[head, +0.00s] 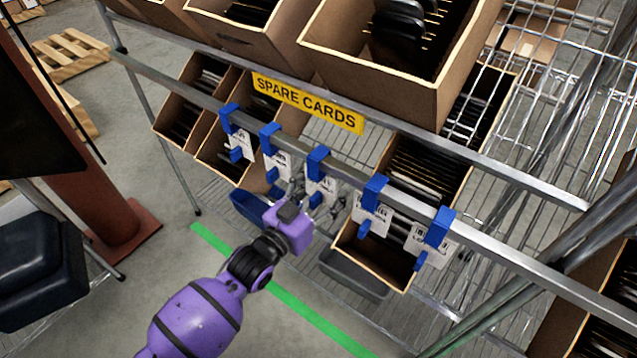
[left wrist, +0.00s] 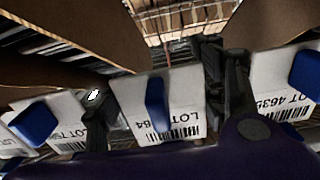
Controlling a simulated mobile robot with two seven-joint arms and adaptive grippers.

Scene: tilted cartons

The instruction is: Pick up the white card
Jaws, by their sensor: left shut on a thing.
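Several white cards with printed lot labels hang in blue clips along a metal shelf rail (head: 405,203). My left gripper (head: 316,197) reaches in from the left and is at the middle card (head: 322,184), below its blue clip (head: 317,160). In the left wrist view this white card (left wrist: 180,90) lies between the two dark fingers (left wrist: 165,105), which are shut on its side edges. A blue tab (left wrist: 156,103) crosses its face. The card still appears to be at its clip. My right gripper is not in view.
Neighbouring cards hang close on both sides, one to the left (head: 277,163) and one to the right (head: 369,218). A yellow "SPARE CARDS" sign (head: 306,103) is above. Tilted cartons (head: 402,262) of dark items stand behind the rail. A green line (head: 300,305) marks the floor.

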